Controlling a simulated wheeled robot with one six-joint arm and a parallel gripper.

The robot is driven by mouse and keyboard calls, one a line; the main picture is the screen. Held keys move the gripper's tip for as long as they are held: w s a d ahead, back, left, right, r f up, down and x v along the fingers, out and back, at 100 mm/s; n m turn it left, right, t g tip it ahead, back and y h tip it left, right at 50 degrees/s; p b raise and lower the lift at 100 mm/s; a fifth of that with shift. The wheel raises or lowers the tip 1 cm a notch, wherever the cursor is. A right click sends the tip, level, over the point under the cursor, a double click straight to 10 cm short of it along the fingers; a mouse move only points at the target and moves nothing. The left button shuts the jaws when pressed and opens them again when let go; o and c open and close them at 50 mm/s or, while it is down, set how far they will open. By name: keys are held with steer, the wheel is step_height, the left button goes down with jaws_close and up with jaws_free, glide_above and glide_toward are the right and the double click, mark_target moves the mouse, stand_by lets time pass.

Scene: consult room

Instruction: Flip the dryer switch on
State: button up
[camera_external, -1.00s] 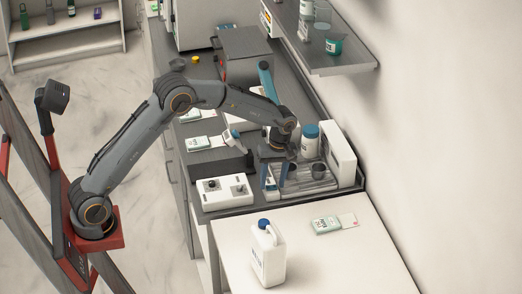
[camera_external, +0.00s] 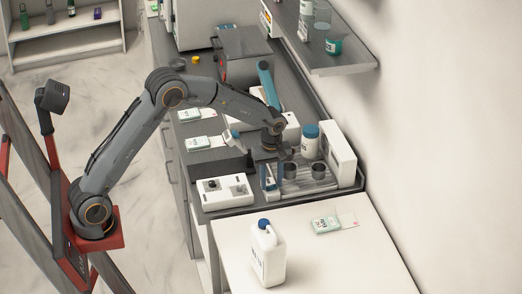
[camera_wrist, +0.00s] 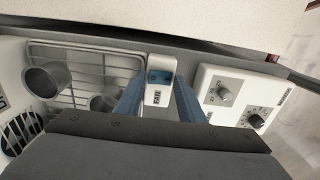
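The dryer switch is a small white block (camera_wrist: 159,95) with a blue-grey rocker and a dark label, near the wrist view's centre. I cannot tell the rocker's position. My gripper (camera_wrist: 158,103) has blue fingers on either side of the block and is open; whether a finger touches it is unclear. In the external view my gripper (camera_external: 272,178) points down at the left end of the rack, largely covering the switch. The dryer is likely the white box (camera_external: 338,152) at the rack's right; its round vent (camera_wrist: 20,132) shows in the wrist view.
A wire rack (camera_wrist: 100,65) with metal cups (camera_wrist: 47,78) lies left of the switch in the wrist view. A white knob panel (camera_wrist: 240,75) lies close on the right. A blue-lidded jar (camera_external: 310,140) stands behind the rack. A white jug (camera_external: 267,255) stands on the front table.

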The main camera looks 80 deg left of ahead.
mark_target(271, 187)
steer(key=shift+o, duration=1)
step_height(271, 187, up, 8)
steer(key=b, duration=0.2)
steer(key=shift+f, duration=0.1)
steer(key=s+d+f+m, duration=0.2)
steer(key=s+d+m, duration=0.3)
steer(key=s, duration=0.4)
steer(key=s+d+f+m, duration=0.3)
steer(key=s+d+m, duration=0.3)
steer(key=s, duration=0.4)
steer(key=s+d+f+m+t, duration=0.1)
steer(key=s+d+f+m, duration=0.2)
steer(key=s+d+m, duration=0.2)
steer(key=s+m, duration=0.2)
steer(key=s, duration=0.2)
steer(key=shift+s+d+f, duration=0.2)
steer(key=shift+s+d, duration=0.05)
steer(key=shift+d, duration=0.05)
steer(key=shift+c, duration=0.3)
